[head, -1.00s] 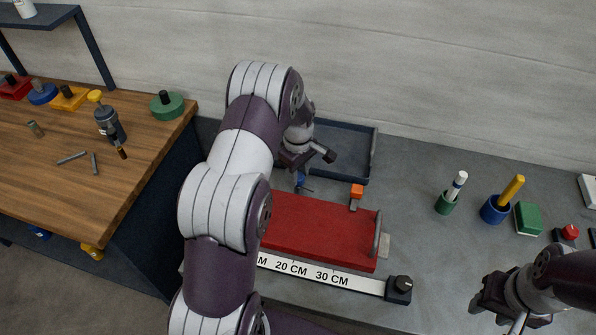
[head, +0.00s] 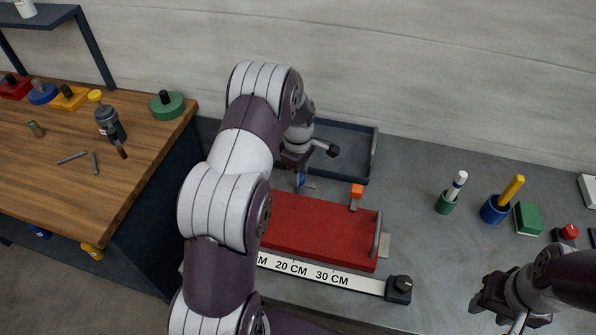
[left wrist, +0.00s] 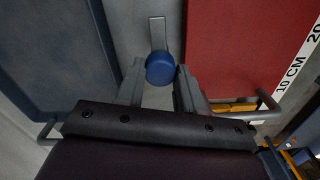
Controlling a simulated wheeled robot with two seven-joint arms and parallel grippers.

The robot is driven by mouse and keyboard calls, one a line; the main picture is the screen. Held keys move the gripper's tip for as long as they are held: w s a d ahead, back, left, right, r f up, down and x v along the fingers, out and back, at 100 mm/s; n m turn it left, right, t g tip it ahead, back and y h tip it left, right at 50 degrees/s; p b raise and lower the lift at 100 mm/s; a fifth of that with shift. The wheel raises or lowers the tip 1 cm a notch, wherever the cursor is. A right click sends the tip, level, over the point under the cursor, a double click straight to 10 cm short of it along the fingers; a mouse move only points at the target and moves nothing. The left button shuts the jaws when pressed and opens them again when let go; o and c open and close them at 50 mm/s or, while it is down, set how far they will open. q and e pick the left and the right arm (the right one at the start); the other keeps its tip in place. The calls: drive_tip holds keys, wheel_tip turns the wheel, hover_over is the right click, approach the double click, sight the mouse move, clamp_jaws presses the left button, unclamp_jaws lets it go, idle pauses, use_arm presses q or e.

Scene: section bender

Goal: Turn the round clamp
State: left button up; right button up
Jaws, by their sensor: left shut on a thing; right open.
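The round clamp has a blue round knob (left wrist: 160,68) on a grey metal strip, seen in the left wrist view. In the head view a little of its blue (head: 300,181) shows at the red board's far left edge. My left gripper (head: 304,184) points down there, and its two fingers (left wrist: 159,88) are shut on the knob, one on each side. The long left arm hides the board's left part in the head view. My right gripper (head: 516,322) is open and empty at the lower right, partly cut off.
The red board (head: 315,228) has a grey handle and a ruler bar (head: 322,275) in front. An orange square clamp (head: 357,190) sits at its far edge. A dark blue tray (head: 350,140) lies behind. Cups (head: 494,209) and a green block (head: 528,218) stand right.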

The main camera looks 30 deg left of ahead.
use_arm(q)
drive_tip(key=o, duration=1)
drive_tip(key=shift+w+r, duration=0.2)
drive_tip(key=shift+r, duration=0.05)
drive_tip(key=shift+o, duration=0.2)
drive_tip(key=shift+s, duration=0.1)
drive_tip(key=shift+f, duration=0.1)
wheel_tip(320, 180, up, 13)
drive_tip(key=shift+f, duration=0.15)
